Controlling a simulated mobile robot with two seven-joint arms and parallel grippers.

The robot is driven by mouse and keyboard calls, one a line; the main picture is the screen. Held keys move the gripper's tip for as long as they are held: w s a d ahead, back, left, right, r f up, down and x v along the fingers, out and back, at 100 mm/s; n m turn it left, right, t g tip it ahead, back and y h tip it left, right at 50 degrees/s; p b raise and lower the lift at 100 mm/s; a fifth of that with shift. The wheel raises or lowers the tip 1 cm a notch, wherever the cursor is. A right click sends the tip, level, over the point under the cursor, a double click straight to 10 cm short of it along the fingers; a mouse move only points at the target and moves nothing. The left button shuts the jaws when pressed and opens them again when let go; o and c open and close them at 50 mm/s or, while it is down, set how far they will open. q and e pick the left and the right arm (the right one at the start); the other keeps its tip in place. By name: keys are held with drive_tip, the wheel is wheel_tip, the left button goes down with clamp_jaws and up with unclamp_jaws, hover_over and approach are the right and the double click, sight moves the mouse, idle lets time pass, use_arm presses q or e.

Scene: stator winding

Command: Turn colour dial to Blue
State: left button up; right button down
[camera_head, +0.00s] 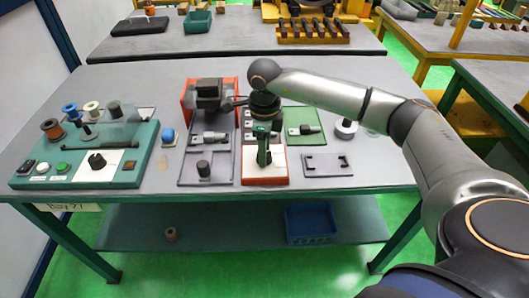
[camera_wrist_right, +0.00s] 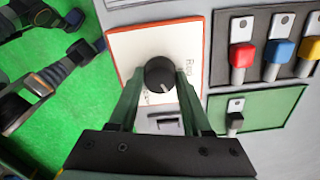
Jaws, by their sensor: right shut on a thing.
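A black round dial (camera_wrist_right: 160,74) with a pale pointer mark stands on a white, orange-edged plate (camera_wrist_right: 128,50) in the right wrist view. Lettering on the plate is only partly legible, and I cannot read the dial's setting. My right gripper (camera_wrist_right: 162,77) has its green fingers on both sides of the dial, shut on it. In the head view my right gripper (camera_head: 263,160) points down over the white and orange plate (camera_head: 265,177) at the table's front middle, hiding the dial there. My left gripper is not in view.
A green console (camera_head: 40,170) with spools and another black knob (camera_head: 97,160) stands at the left. Red, blue and yellow handles (camera_wrist_right: 278,55) sit beside the plate in the wrist view, above a green panel (camera_wrist_right: 270,115). Grey panels (camera_head: 328,168) flank the gripper.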

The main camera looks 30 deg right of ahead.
drive_tip(key=shift+r+n, duration=0.1)
drive_tip(key=shift+n, duration=0.4)
drive_tip(key=shift+c, duration=1.7)
unclamp_jaws()
wheel_tip(320, 180, up, 12)
drive_tip(key=shift+r+b, duration=0.25)
drive_tip(key=shift+b, duration=0.15)
